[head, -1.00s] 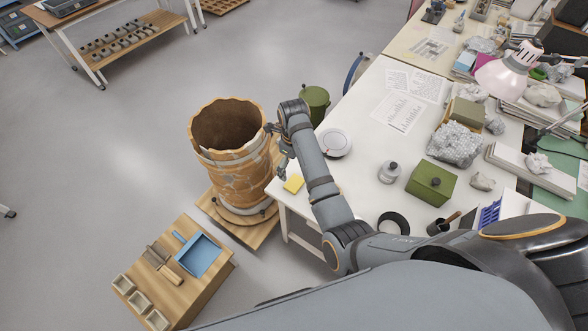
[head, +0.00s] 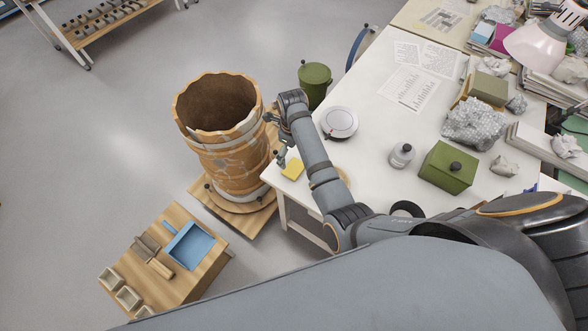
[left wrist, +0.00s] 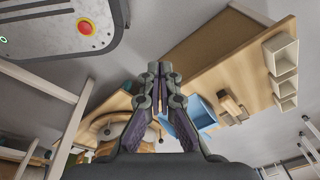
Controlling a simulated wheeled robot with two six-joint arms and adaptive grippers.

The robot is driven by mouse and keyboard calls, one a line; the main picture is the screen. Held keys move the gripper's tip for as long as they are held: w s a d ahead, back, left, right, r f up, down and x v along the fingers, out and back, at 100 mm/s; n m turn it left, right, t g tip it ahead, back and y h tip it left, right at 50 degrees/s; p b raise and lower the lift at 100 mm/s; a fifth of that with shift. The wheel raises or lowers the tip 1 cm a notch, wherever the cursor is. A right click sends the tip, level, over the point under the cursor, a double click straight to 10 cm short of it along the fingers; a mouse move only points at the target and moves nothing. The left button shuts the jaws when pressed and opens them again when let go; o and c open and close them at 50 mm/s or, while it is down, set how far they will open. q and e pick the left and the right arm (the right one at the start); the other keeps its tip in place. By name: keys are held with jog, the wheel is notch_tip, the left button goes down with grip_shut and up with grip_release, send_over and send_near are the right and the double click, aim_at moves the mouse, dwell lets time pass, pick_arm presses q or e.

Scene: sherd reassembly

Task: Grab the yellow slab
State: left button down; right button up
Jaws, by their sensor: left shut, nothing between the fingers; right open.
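The yellow slab (head: 293,169) is a small flat piece lying at the near left corner of the white table, in the head view. My right gripper (head: 281,160) is open and hangs at that corner, just left of the slab and close to it. Whether it touches the slab cannot be told. My left gripper (left wrist: 159,88) shows only in the left wrist view, shut and empty, away from the slab.
A large cracked clay vessel (head: 222,140) stands on a wooden base left of the table corner. A wooden bench (head: 205,280) holds a blue dustpan (head: 190,246), also in the left wrist view (left wrist: 200,112). A round white disc (head: 340,122) and green box (head: 448,168) are on the table (head: 365,165).

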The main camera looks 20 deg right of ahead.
aim_at(294, 168)
notch_tip(294, 168, down, 3)
jog(key=f, duration=0.4)
jog(key=shift+s+d+f+p, duration=0.15)
jog(key=shift+s+f+p, duration=0.15)
jog(key=shift+f+p, duration=0.1)
jog(key=shift+f, duration=0.2)
pick_arm(q)
jog(key=shift+s+r, duration=0.2)
jog(key=shift+s, duration=0.35)
jog(key=shift+s+r, duration=0.2)
jog(key=shift+s, duration=0.3)
pick_arm(e)
jog(key=c, duration=1.2)
